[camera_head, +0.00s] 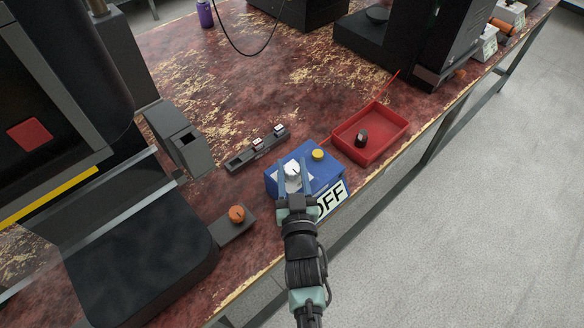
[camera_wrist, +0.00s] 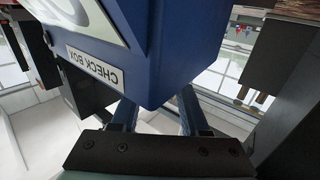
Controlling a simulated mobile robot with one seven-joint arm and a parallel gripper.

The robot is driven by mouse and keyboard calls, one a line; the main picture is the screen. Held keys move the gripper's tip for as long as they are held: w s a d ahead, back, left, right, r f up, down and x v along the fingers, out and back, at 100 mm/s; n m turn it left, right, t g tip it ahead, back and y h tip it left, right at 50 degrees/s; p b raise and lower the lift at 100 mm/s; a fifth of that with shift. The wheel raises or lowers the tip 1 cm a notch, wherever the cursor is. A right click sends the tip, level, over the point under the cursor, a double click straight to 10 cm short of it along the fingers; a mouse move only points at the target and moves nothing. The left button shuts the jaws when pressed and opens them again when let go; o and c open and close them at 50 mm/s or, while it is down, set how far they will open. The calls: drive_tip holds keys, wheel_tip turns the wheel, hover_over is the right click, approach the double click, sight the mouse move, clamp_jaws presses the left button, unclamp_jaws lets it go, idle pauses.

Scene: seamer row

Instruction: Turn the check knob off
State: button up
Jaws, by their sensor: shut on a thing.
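The blue check box (camera_head: 326,171) stands near the table's front edge, with a white plate on its top and an "OFF" sign (camera_head: 331,199) on its front. The check knob (camera_head: 292,171) is pale with a dark pointer mark and sits on that plate. My gripper (camera_head: 291,177) reaches over the box from the front, its blue fingers on either side of the knob and shut on it. In the wrist view the blue box (camera_wrist: 185,45) with its "CHECK BOX" label (camera_wrist: 94,67) fills the upper middle. The fingers (camera_wrist: 158,112) pass partly behind it, and the knob is hidden there.
A yellow button (camera_head: 318,154) is on the box beside the knob. A red tray (camera_head: 385,149) holding a small dark part (camera_head: 361,138) stands to the right. A dark rack (camera_head: 240,160) lies behind left, and an orange knob (camera_head: 237,214) is at left.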

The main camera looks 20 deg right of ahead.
clamp_jaws()
drive_tip(key=shift+d+r+y+p, duration=0.15)
drive_tip(key=shift+r+y+p, duration=0.15)
drive_tip(key=shift+p, duration=0.65)
drive_tip(key=shift+n+p, duration=0.3)
drive_tip(key=shift+p, duration=0.05)
drive_tip(key=shift+f+y, duration=0.15)
drive_tip(key=shift+y, duration=0.15)
drive_tip(key=shift+f, duration=0.1)
drive_tip(key=o, duration=1.1)
unclamp_jaws()
drive_tip(key=shift+s, duration=0.1)
